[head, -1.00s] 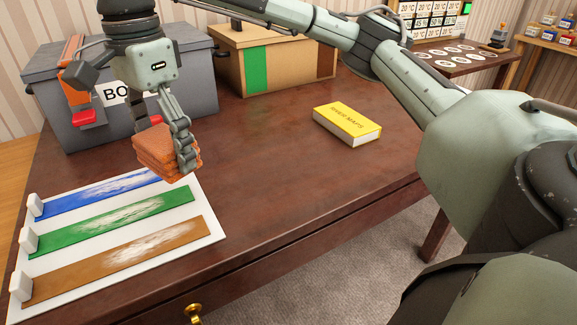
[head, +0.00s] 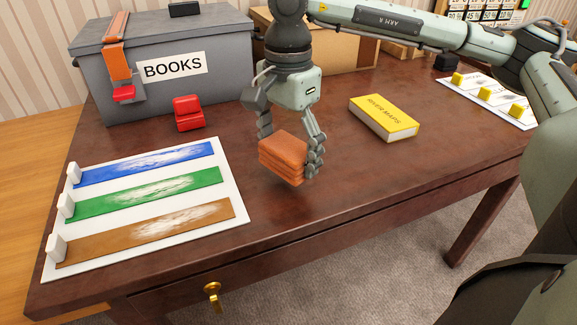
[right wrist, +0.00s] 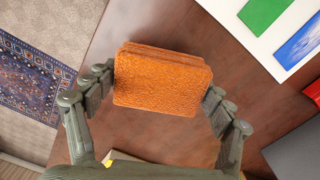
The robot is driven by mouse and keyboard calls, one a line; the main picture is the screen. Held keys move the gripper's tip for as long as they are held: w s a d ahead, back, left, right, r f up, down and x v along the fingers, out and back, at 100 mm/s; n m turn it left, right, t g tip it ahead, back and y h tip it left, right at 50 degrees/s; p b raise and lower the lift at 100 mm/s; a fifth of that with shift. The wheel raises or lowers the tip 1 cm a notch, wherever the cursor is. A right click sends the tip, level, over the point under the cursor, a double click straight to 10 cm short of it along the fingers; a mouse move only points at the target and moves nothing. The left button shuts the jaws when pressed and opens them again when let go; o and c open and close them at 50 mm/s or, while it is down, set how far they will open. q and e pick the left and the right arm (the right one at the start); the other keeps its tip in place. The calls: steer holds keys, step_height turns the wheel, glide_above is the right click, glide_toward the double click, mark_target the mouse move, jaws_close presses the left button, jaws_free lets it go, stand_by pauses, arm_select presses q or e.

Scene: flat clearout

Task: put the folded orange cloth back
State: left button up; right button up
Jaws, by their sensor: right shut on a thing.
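The folded orange cloth (head: 284,157) is a thick stack of layers, held in my right gripper (head: 289,150) above the dark wooden desk. In the right wrist view the cloth (right wrist: 162,78) sits between both fingers of the gripper (right wrist: 160,95), which touch its sides. Whether its underside touches the desk I cannot tell for sure. My left gripper does not show in either view.
A grey box labelled BOOKS (head: 215,92) with an orange strap stands at the back left, a red block (head: 188,113) before it. A white board (head: 236,228) with blue, green and brown strips lies at left. A yellow book (head: 384,117) lies right of the cloth. The front middle desk is clear.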

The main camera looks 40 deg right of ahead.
mark_target(288, 146)
steer(key=shift+f, duration=1.95)
steer(key=shift+f, duration=0.1)
steer(key=o, duration=1.1)
steer(key=shift+c, duration=0.2)
step_height(288, 146, up, 12)
steer(key=shift+r, duration=0.15)
